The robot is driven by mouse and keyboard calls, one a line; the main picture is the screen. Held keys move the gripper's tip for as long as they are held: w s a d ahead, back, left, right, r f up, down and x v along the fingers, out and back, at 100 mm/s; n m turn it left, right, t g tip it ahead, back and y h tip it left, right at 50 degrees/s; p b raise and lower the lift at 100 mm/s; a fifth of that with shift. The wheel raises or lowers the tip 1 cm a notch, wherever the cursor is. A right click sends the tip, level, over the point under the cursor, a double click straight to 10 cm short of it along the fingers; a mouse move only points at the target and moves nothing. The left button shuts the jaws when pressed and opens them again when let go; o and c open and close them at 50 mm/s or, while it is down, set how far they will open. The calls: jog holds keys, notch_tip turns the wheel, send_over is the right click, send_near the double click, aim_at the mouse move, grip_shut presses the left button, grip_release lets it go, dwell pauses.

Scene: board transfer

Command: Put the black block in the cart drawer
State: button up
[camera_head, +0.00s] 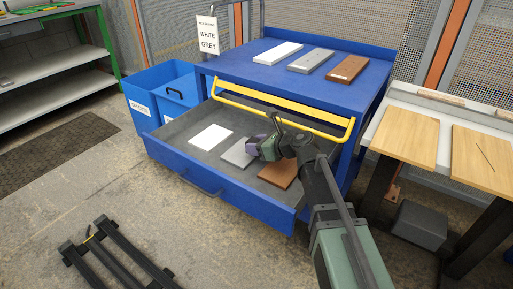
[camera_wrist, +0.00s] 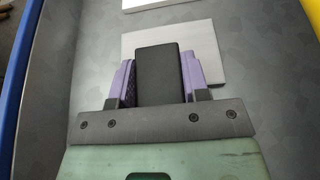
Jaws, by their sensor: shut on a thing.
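The cart drawer (camera_head: 172,136) is pulled open below the blue cart top. It has a grey floor and a blue front. My gripper (camera_head: 260,147) is inside the outline of the drawer, over the grey board lying there. In the wrist view, its purple fingers are shut on the black block (camera_wrist: 157,75), one on each side. The block's far end overlaps the grey board in that view. I cannot tell whether the block touches the board or the drawer floor. In the head view the block is not clearly distinguishable from the dark gripper.
In the drawer lie a white board (camera_head: 211,137), a grey board (camera_head: 238,153) and a brown board (camera_head: 278,172). Three similar boards lie on the cart top (camera_head: 237,68). A yellow handle bar (camera_head: 285,108) crosses above the drawer. A blue bin (camera_head: 160,87) stands left; a workbench (camera_head: 403,133) stands right.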

jog(key=shift+f+b, duration=0.5)
jog(key=shift+f, duration=0.15)
jog(key=o, duration=1)
jog(key=shift+r, duration=0.1)
jog(key=shift+c, duration=0.2)
jog(key=shift+r+p, duration=0.3)
jog(key=shift+p, duration=0.1)
jog(key=shift+r+p, duration=0.75)
jog(key=p+v, duration=0.3)
jog(key=v, duration=0.8)
jog(key=shift+s+d+f+p, duration=0.25)
jog(key=shift+d+p, duration=0.05)
jog(key=shift+d, duration=0.1)
